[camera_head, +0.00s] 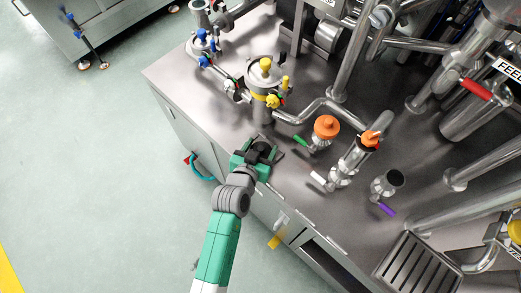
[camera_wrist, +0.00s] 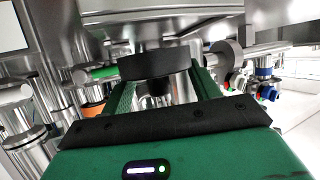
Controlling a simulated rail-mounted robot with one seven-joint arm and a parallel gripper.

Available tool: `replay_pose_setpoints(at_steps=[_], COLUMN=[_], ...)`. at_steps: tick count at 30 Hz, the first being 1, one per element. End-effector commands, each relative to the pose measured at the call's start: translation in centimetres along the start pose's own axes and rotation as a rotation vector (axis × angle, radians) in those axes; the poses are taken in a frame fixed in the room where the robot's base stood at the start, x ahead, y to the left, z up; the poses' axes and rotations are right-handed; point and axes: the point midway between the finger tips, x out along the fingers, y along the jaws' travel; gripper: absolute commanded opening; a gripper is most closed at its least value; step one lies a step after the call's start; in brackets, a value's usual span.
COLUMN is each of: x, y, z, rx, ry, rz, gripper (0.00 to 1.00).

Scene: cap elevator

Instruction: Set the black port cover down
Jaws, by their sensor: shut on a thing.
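My gripper (camera_head: 262,154) is over the front part of the steel worktop, in the middle of the head view. It is shut on the black port cover (camera_wrist: 146,65), which sits between the two green fingers in the wrist view. The cover also shows as a dark round shape at the gripper's tip in the head view (camera_head: 264,147). Whether the cover touches the worktop cannot be told. To the right, a short steel port (camera_head: 384,187) with a purple handle has a dark round top; whether that is an opening or a lid is unclear.
The steel worktop (camera_head: 190,88) has bare room left of my gripper. Two orange-capped fittings (camera_head: 326,127) (camera_head: 369,139) stand to the right. A yellow-capped vessel (camera_head: 265,75) stands behind. Pipes and a red-handled valve (camera_head: 476,89) crowd the right. A slatted drain (camera_head: 418,265) lies lower right.

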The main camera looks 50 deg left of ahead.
Motion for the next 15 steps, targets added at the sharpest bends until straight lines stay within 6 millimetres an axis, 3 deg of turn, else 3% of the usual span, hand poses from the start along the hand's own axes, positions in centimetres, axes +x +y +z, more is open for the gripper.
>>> replay_pose_setpoints(at_steps=[2, 15], x=[0.47, 0.69], y=[-0.08, -0.05], z=[1.19, 1.73], rx=[-0.001, 0.0], ry=[-0.001, 0.001], rz=[-0.001, 0.0], gripper=[0.4, 0.4])
